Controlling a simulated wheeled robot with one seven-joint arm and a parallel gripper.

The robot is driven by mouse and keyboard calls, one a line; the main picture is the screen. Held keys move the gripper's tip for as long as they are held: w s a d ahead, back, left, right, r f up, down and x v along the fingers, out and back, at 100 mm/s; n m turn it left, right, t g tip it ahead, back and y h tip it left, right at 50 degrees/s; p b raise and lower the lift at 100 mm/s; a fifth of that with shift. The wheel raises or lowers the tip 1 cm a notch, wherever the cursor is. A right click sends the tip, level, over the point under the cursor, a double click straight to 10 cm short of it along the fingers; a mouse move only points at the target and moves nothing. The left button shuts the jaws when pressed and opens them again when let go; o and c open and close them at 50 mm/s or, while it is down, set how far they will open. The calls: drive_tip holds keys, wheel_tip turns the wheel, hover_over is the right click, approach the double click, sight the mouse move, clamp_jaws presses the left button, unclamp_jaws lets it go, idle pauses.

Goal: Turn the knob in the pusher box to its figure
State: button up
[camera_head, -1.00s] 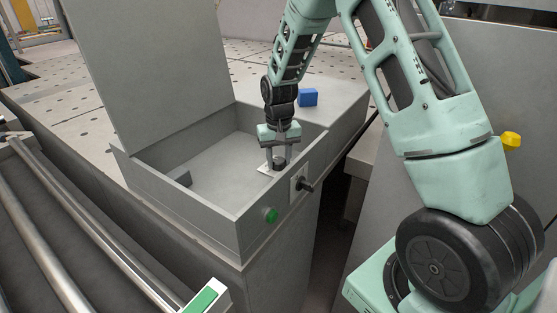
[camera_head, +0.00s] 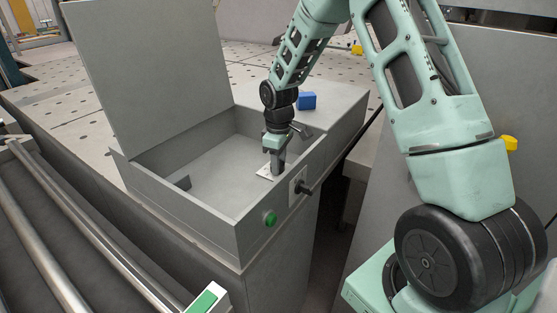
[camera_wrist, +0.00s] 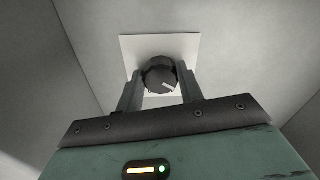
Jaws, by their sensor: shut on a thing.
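The pusher box (camera_head: 140,178) is an open grey box with its lid (camera_head: 145,75) standing raised at the back left. My gripper (camera_head: 276,173) reaches down inside the box near its right wall. In the wrist view, the dark round knob (camera_wrist: 161,75) sits on a white square plate (camera_wrist: 190,46) and has a pale pointer line aimed to the lower right. My gripper's fingers (camera_wrist: 160,92) are shut on the knob, one on each side. The knob is hidden behind the fingers in the head view. Any figures on the plate are too small or covered to read.
A green button (camera_head: 270,219) and a black handle switch (camera_head: 304,188) are on the box's outer front wall. A blue block (camera_head: 306,101) lies on the surface behind the box. Metal rollers (camera_head: 55,255) run along the left. The box floor left of the gripper is mostly clear.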

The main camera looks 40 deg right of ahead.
drive_tip(key=shift+n, duration=1)
drive_tip(key=o, duration=1)
wheel_tip(320, 180, up, 18)
drive_tip(key=b, duration=0.2)
drive_tip(key=shift+f, duration=0.25)
